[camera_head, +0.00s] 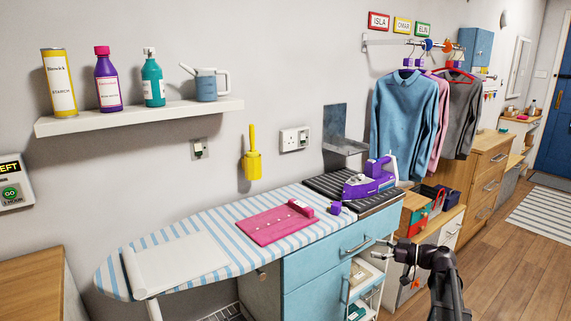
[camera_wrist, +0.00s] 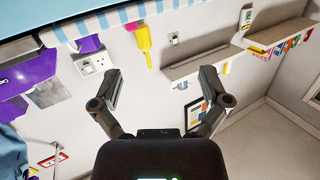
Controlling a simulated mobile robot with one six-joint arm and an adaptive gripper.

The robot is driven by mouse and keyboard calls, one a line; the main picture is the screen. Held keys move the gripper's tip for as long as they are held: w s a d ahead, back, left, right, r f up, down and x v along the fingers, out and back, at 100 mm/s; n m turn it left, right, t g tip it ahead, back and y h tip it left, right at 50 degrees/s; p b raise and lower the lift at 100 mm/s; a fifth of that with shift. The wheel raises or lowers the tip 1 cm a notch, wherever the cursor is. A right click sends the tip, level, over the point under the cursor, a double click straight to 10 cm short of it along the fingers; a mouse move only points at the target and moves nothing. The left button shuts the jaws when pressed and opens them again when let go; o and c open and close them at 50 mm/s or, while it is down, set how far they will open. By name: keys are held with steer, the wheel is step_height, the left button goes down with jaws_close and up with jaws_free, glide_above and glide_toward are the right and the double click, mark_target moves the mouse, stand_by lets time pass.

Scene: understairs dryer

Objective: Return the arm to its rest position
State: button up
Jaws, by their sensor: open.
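My gripper (camera_wrist: 162,88) is open and empty in the wrist view, its two dark fingers spread wide apart with nothing between them. In the head view my arm and gripper (camera_head: 406,256) show at the lower right, in front of the blue cabinet (camera_head: 318,272) and to the right of its drawer handle. The arm rises from the bottom edge and bends left at the top. The fingers are small and dark there. Nothing appears held.
A striped ironing board (camera_head: 200,240) bears a pink folded cloth (camera_head: 268,226) and a white sheet (camera_head: 178,262). A purple iron (camera_head: 370,182) stands on a dark ribbed rest. A wooden drawer unit (camera_head: 485,172) stands right. Wooden floor (camera_head: 500,270) is clear at right.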

steer(key=s+a+f+m+g+h, duration=0.65)
steer(key=s+a+f+h, duration=0.25)
steer(key=s+a+f, duration=0.4)
steer(key=s+d+f+m+g+h, duration=0.1)
steer(key=s+f+m+h, duration=0.1)
steer(key=s+m+h, duration=0.15)
steer(key=s+d+f+m+h, duration=0.1)
steer(key=s+f+m+h, duration=0.1)
steer(key=s+h, duration=0.15)
step_height(320, 180, up, 26)
steer(key=y+p, duration=0.1)
steer(key=p, duration=2.4)
steer(key=shift+s+p, duration=0.25)
steer(key=shift+p, duration=0.05)
steer(key=shift+d+f, duration=0.1)
